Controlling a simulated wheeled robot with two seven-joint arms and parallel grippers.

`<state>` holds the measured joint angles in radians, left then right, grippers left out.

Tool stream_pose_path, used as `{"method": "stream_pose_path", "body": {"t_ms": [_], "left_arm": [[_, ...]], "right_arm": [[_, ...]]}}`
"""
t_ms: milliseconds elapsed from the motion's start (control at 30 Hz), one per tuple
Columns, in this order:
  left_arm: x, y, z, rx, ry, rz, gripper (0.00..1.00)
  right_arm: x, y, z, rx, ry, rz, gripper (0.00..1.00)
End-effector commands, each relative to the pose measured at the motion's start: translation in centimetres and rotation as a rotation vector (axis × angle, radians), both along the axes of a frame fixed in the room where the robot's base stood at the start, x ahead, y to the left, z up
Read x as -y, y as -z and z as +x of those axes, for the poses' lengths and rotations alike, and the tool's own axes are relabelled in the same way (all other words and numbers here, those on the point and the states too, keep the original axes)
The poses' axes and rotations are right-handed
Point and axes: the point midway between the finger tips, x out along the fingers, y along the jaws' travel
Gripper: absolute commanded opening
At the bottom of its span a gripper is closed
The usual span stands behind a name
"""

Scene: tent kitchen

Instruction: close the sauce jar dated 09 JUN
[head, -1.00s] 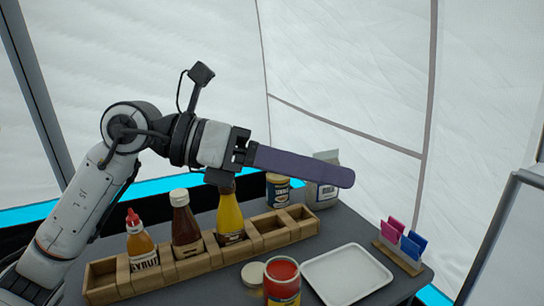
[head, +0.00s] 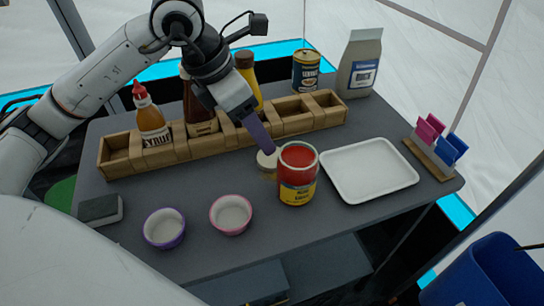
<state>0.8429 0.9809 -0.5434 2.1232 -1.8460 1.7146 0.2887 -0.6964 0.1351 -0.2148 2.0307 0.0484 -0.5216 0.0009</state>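An open sauce jar (head: 297,192) with a red and yellow label stands upright on the table; red sauce shows at its mouth. I cannot read a date on it. A pale round lid-like piece (head: 267,163) sits just left of the jar, partly hidden by it. My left gripper (head: 259,135) points down over this piece. A long purple piece extends from the gripper; I cannot tell whether it is a finger or a held thing, or whether its tip touches the pale piece. My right gripper is out of view.
A wooden rack (head: 180,149) with several bottles runs behind. A white tray (head: 366,198) lies right of the jar. Purple (head: 165,239) and pink (head: 231,226) bowls stand in front. A can (head: 306,72) and bag (head: 359,65) stand behind; a card holder (head: 428,159) is at right.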

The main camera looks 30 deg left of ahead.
Motion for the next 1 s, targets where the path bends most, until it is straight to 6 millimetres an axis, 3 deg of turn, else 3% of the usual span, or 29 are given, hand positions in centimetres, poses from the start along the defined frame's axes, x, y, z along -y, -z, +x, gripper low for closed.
{"method": "stream_pose_path", "body": {"t_ms": [167,567,800,1000], "left_arm": [[0.5,2.0,0.7,-0.002,0.001,-0.001,0.60],[0.6,2.6,0.8,0.000,0.000,-0.001,0.60],[1.5,5.9,1.6,-0.003,0.000,-0.003,0.60],[1.8,7.1,2.1,0.000,0.002,-0.002,0.60]], "right_arm": [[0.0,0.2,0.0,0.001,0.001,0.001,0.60],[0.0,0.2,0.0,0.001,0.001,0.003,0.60],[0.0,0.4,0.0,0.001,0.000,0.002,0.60],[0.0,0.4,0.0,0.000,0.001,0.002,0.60]]}}
